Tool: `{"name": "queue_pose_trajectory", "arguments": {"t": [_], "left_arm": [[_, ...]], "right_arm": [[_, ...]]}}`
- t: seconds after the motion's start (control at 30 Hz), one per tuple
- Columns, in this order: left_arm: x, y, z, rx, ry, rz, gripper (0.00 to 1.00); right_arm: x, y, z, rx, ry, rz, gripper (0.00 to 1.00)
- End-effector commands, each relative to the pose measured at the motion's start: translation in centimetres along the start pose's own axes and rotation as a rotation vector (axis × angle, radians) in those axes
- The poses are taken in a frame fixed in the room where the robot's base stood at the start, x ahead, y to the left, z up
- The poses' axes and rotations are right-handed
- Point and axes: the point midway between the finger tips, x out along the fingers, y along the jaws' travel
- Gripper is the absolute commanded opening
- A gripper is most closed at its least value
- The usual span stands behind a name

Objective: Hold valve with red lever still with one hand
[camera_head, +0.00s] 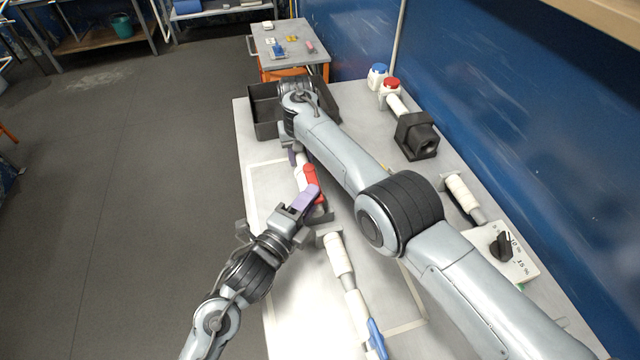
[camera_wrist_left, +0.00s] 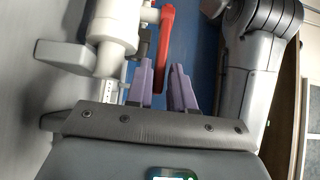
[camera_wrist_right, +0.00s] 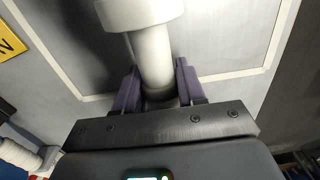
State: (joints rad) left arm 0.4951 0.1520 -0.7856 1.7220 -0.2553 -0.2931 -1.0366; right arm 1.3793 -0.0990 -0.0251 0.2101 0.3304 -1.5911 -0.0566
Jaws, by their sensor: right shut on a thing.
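The valve with the red lever has a white body (camera_head: 300,178) and lies at the middle of the table, partly hidden by my arms. Its red lever (camera_head: 312,177) also shows in the left wrist view (camera_wrist_left: 165,42), beside its white pipe (camera_wrist_left: 115,28). My right gripper (camera_wrist_right: 160,92) is shut around a white pipe (camera_wrist_right: 156,55), apparently the far end of this valve; in the head view its fingers are mostly hidden. My left gripper (camera_wrist_left: 163,88) is open, with purple fingers near the lever. The lever's lower end appears between them; contact cannot be told.
A white valve with a blue lever (camera_head: 376,338) lies nearer on the table. My right arm crosses the table.

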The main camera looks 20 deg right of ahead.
Motion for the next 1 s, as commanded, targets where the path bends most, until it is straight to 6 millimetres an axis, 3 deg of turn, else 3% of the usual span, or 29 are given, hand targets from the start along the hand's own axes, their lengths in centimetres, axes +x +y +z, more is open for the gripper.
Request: {"name": "queue_pose_trajectory", "arguments": {"t": [0.1, 0.3, 0.73, 0.9, 1.0], "left_arm": [[1.9, -0.1, -0.1, -0.001, 0.001, 0.000, 0.22], [3.9, 0.0, 0.0, 0.000, 0.000, 0.000, 0.22], [4.6, 0.0, 0.0, 0.000, 0.000, 0.001, 0.22], [4.6, 0.0, 0.0, 0.000, 0.000, 0.001, 0.00], [4.6, 0.0, 0.0, -0.001, 0.000, 0.001, 0.00]], "right_arm": [[-0.1, 0.0, 0.0, 0.000, 0.001, 0.000, 0.00], [-0.1, 0.0, 0.0, 0.000, 0.001, 0.000, 0.00], [-0.1, 0.0, 0.0, 0.000, 0.001, 0.000, 0.00], [-0.1, 0.0, 0.0, 0.000, 0.001, 0.000, 0.00], [-0.1, 0.0, 0.0, 0.000, 0.001, 0.000, 0.00]]}}
